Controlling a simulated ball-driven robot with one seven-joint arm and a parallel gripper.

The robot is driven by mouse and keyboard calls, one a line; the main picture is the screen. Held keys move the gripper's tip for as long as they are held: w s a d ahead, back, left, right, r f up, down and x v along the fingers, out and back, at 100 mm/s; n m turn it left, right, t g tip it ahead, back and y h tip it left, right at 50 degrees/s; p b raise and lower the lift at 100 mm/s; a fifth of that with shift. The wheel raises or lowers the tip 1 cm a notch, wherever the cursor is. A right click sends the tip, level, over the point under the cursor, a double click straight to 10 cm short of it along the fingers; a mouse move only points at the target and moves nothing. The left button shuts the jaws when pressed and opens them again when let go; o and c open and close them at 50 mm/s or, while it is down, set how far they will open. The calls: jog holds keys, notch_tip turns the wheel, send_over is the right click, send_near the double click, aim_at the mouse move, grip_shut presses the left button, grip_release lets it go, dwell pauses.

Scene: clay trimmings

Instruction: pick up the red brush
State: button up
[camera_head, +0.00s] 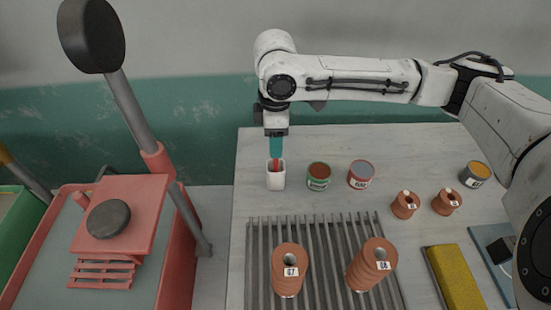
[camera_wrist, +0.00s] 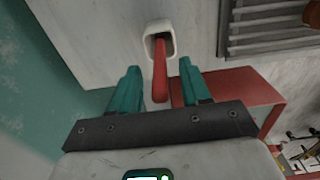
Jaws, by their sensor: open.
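The red brush (camera_wrist: 160,72) stands in a small white square cup, its red handle sticking up out of the opening. In the head view only a short red part of the brush (camera_head: 276,162) shows between the cup (camera_head: 276,180) and my gripper. The cup also shows in the wrist view (camera_wrist: 152,27). My gripper (camera_head: 276,152) points down right above the cup. In the wrist view the teal fingers of my gripper (camera_wrist: 163,85) are apart, with the brush handle between them and gaps on both sides. The brush's lower end is hidden in the cup.
A green-labelled can (camera_head: 318,178) and a red-labelled can (camera_head: 361,175) stand right of the cup. Clay pots (camera_head: 289,271) stand on a slatted rack (camera_head: 328,237) in front. A red stand and bin (camera_head: 185,262) are at the left. The table's (camera_head: 253,147) back strip is clear.

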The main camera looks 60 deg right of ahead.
jog(key=shift+f, duration=0.3)
jog(key=shift+c, duration=0.3)
grip_shut()
